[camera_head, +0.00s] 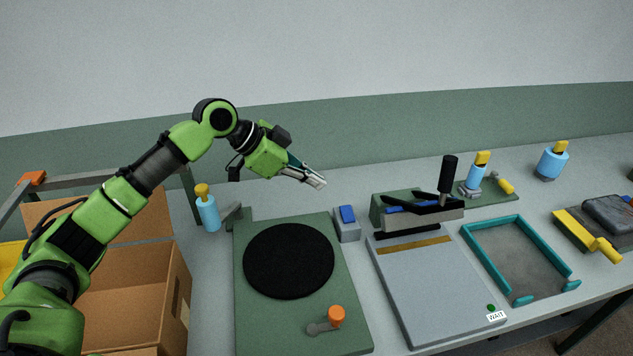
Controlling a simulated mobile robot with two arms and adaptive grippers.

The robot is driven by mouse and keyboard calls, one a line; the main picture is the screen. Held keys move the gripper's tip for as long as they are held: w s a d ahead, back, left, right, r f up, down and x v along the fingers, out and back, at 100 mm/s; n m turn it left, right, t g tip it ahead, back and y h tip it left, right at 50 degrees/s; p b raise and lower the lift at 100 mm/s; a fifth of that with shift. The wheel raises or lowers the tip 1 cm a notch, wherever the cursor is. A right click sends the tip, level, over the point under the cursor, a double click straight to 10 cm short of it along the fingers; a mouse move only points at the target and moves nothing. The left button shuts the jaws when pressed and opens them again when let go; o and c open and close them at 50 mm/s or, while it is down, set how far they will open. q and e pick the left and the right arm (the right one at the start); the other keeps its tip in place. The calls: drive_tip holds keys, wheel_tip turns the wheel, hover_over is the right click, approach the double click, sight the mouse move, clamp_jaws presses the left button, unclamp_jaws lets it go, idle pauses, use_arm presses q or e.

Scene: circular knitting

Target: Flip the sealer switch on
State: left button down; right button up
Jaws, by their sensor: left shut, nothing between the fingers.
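I cannot tell which way the rocker is set. The sealer (420,215) has a long bar with an upright black handle (447,175), behind a flat grey plate (440,290). My left gripper (319,182) is shut and empty. Its fingertips point right and down, and in the picture they lie above and left of the blue rocker, apart from it. My right gripper is not in view.
A green board with a black disc (289,261) and an orange knob (337,316) lies left of the sealer. A teal-rimmed tray (572,285) lies right. Blue bottles (208,213) stand behind. An open cardboard box (125,310) is at left. A small label reads WAIT.

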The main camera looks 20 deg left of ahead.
use_arm(q)
drive_tip(key=shift+d, duration=0.15)
drive_tip(key=shift+s+a+r+m+t+y, duration=0.15)
drive_tip(key=shift+a+m+t+y, duration=0.15)
drive_tip(key=shift+a+m+t, duration=0.15)
drive_tip(key=shift+d+p, duration=0.15)
drive_tip(key=shift+p, duration=0.15)
drive_tip(key=p, duration=0.3)
hover_over(349, 208)
drive_tip(key=s+a, duration=0.2)
drive_tip(key=s, duration=0.1)
drive_tip(key=f, duration=0.6)
drive_tip(key=shift+d+f, duration=0.25)
drive_tip(key=shift+f, duration=0.1)
drive_tip(key=f, duration=0.1)
drive_tip(key=f+p, duration=0.1)
drive_tip(key=shift+w+a+f, duration=0.15)
drive_tip(key=shift+w+f, duration=0.1)
drive_tip(key=shift+f, duration=0.05)
drive_tip(key=shift+w+a+f, duration=0.1)
drive_tip(key=shift+a+f, duration=0.1)
drive_tip(key=shift+f, duration=0.6)
